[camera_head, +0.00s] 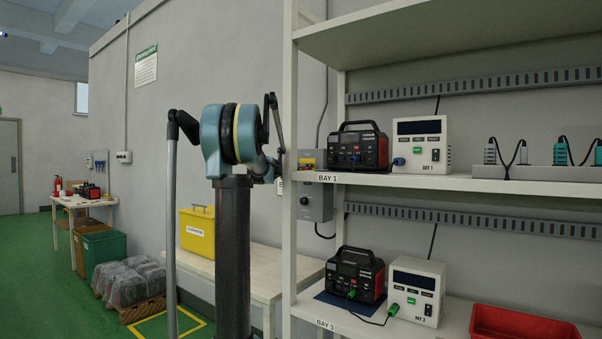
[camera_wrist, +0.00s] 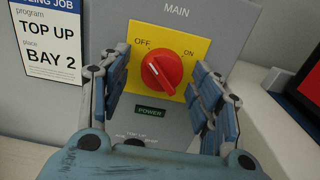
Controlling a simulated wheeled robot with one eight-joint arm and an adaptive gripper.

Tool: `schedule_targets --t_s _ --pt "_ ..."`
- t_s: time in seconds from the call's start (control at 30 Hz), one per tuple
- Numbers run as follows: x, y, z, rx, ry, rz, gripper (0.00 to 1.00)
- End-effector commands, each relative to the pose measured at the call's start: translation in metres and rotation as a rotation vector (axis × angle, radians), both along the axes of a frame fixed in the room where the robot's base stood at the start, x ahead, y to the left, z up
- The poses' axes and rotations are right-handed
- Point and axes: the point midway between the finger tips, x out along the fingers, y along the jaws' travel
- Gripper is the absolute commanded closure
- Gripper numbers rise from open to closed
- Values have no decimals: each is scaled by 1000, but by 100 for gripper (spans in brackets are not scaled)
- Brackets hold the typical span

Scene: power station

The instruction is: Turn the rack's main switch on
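The main switch is a red round knob (camera_wrist: 164,73) on a yellow plate (camera_wrist: 143,33) marked OFF and ON, under the word MAIN. Its white mark points up and left, toward OFF. My gripper (camera_wrist: 160,95) is open, with one blue-padded finger on each side of the knob. Whether the fingers touch the knob cannot be told. A dark green POWER label (camera_wrist: 150,112) sits below the plate. In the head view the grey switch box (camera_head: 314,204) is beside the rack's left post, partly hidden by it, and my arm is in front of it to the left.
The white rack (camera_head: 292,230) holds black-and-red units (camera_head: 358,148) and white bay boxes (camera_head: 423,146). A red tray (camera_head: 520,325) sits on the lower shelf. A yellow box (camera_head: 197,232) stands on a bench. A job sheet (camera_wrist: 52,50) hangs left of the switch.

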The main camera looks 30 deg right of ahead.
Motion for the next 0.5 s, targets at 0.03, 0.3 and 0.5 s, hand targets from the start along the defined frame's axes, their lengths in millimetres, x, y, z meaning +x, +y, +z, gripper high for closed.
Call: schedule_targets --t_s 0.03,0.3,0.5 --pt "0 0 0 0 0 0 57" --pt "1 1 0 0 0 2 86" --pt "1 1 0 9 -22 3 86"
